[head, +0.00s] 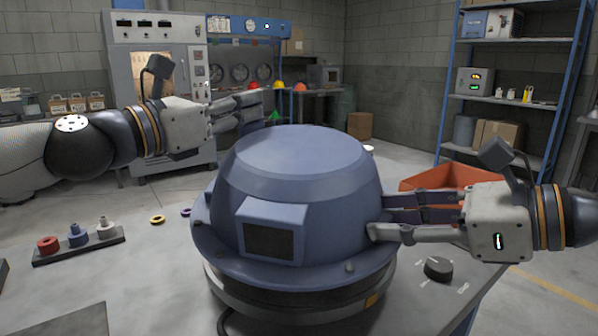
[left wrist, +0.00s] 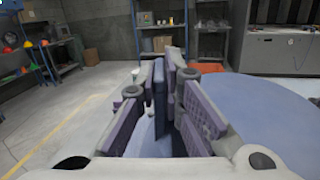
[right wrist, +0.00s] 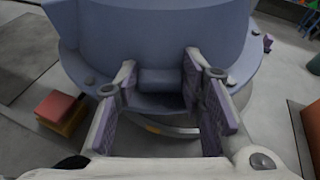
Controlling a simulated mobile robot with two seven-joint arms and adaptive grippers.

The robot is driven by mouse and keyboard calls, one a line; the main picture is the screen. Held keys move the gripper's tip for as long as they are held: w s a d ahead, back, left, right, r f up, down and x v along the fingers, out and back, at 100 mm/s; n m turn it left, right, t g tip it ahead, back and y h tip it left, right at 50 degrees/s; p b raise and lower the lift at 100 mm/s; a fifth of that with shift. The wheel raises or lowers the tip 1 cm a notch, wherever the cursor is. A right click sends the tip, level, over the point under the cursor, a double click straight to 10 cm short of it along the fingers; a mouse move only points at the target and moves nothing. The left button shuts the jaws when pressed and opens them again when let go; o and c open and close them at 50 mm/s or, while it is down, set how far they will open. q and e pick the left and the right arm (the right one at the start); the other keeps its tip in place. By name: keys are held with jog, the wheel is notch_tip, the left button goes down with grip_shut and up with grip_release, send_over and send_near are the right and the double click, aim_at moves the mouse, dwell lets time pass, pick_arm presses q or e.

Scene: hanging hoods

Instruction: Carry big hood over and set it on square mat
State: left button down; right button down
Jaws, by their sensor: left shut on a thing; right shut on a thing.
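The big hood (head: 300,185) is a blue-grey dome with a wide flange and a dark window facing me. It is upright over a round grey base (head: 225,292); I cannot tell whether a gap lies between them. My right gripper (head: 378,218) is shut on the hood's right side, around a blue block visible in the right wrist view (right wrist: 163,80). My left gripper (head: 258,103) is at the hood's far left, shut on a thin blue upright part of it, seen in the left wrist view (left wrist: 160,95). A dark grey square (head: 60,320), apparently the square mat, is partly visible at lower left.
A peg rack (head: 78,245) with red, blue and white pieces stands left of the hood, with a yellow ring (head: 157,220) nearby. A black knob (head: 438,268) is at the right. An orange bin (head: 425,180) stands behind my right gripper. Red and orange blocks (right wrist: 60,112) lie nearby.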

aim_at(388, 216)
pick_arm(q)
jog(key=shift+s+d+r, duration=0.3)
jog(key=shift+s+r, duration=0.05)
jog(key=shift+s, duration=0.1)
pick_arm(e)
jog(key=shift+s+r, duration=0.25)
jog(key=shift+r, duration=0.15)
